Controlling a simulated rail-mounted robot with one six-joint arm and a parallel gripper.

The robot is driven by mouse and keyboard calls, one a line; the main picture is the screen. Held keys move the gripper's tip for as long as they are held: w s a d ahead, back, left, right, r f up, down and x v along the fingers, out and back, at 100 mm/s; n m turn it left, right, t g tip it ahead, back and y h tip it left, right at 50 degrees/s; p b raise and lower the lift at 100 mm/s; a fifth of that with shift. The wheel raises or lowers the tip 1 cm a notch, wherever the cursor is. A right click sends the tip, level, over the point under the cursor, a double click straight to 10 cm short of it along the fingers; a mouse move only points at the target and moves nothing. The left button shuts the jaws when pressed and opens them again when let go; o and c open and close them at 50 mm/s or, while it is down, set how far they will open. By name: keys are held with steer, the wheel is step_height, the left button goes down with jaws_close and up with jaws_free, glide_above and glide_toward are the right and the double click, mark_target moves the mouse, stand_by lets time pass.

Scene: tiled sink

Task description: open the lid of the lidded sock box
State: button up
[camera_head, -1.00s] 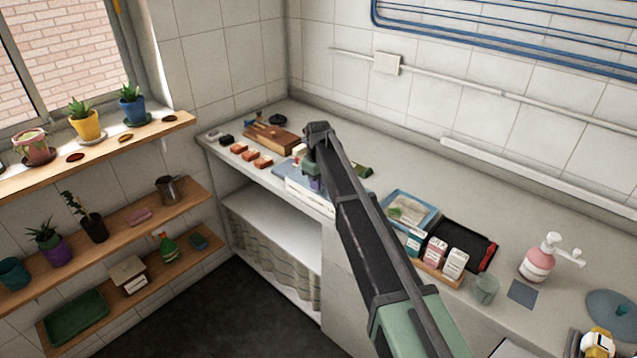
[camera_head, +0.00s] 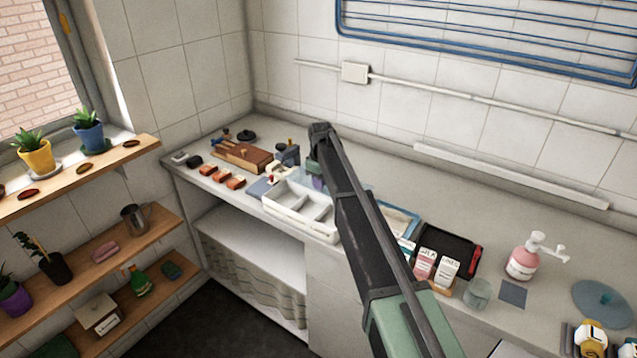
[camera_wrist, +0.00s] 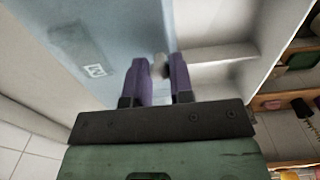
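The sock box (camera_head: 291,203) is a white tray with compartments on the counter, its inside now showing at the front. Its pale blue, see-through lid (camera_wrist: 190,20) stands raised toward the back of the box; in the head view it is mostly behind my arm. My gripper (camera_head: 316,180) is at the lid, above the box's back right part. In the wrist view its purple fingers (camera_wrist: 161,75) stand close on either side of a small pale knob (camera_wrist: 160,64) on the lid, and appear shut on it. The fingertips are partly hidden in the head view.
A wooden box (camera_head: 243,156) and several orange-brown blocks (camera_head: 221,175) lie left of the sock box. To the right are a black tray (camera_head: 448,250), small cartons (camera_head: 424,264) and a pink pump bottle (camera_head: 523,262). The counter's back strip is mostly clear.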

steer(key=o, duration=0.4)
steer(key=shift+c, duration=0.2)
steer(key=shift+r, duration=0.1)
step_height(320, 180, up, 11)
steer(key=p, duration=1.1)
steer(key=shift+f, duration=0.2)
